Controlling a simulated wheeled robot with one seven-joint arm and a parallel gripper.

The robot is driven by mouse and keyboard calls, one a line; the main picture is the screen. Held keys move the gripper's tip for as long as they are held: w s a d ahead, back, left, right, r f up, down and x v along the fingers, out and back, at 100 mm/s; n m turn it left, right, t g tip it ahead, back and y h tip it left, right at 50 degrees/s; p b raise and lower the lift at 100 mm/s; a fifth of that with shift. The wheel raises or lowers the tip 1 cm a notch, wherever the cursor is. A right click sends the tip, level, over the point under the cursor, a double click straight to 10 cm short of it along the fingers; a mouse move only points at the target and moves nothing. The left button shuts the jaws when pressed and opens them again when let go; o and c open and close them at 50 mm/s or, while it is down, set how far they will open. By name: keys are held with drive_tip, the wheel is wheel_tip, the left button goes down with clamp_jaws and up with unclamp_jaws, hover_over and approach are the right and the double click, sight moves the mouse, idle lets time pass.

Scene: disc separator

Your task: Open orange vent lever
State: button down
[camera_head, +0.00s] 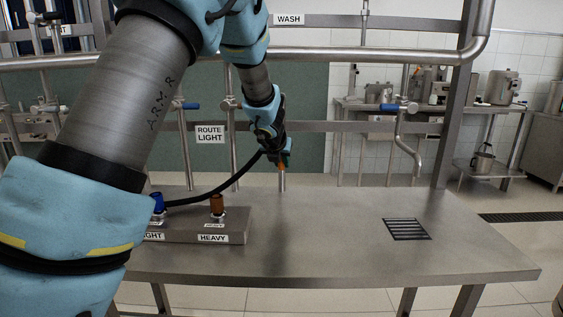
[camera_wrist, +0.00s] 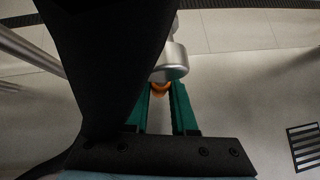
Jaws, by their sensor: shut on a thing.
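The orange vent lever (camera_head: 282,167) shows as a small orange piece at the tip of my gripper (camera_head: 283,160) in the head view, above a short upright pipe at the back of the steel table. In the wrist view the orange lever (camera_wrist: 160,88) lies between the two green fingers of my gripper (camera_wrist: 161,95), right below a round silver fitting (camera_wrist: 171,62). The fingers are shut on it. Most of the lever is hidden by the fingers and the fitting, so its angle cannot be told.
A steel block (camera_head: 205,232) labelled HEAVY carries an orange-brown connector (camera_head: 217,205) and a blue connector (camera_head: 158,203). Blue-handled valves (camera_head: 390,107) sit on the pipes behind. The table's right side is clear around a drain grate (camera_head: 407,229).

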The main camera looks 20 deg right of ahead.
drive_tip(key=c, duration=0.7)
unclamp_jaws()
drive_tip(key=shift+c, duration=0.2)
drive_tip(key=p+v, duration=0.3)
drive_tip(key=v, duration=0.7)
drive_tip(key=shift+s+a+r, duration=0.15)
drive_tip(key=shift+s+r, duration=0.05)
drive_tip(key=shift+r, duration=0.05)
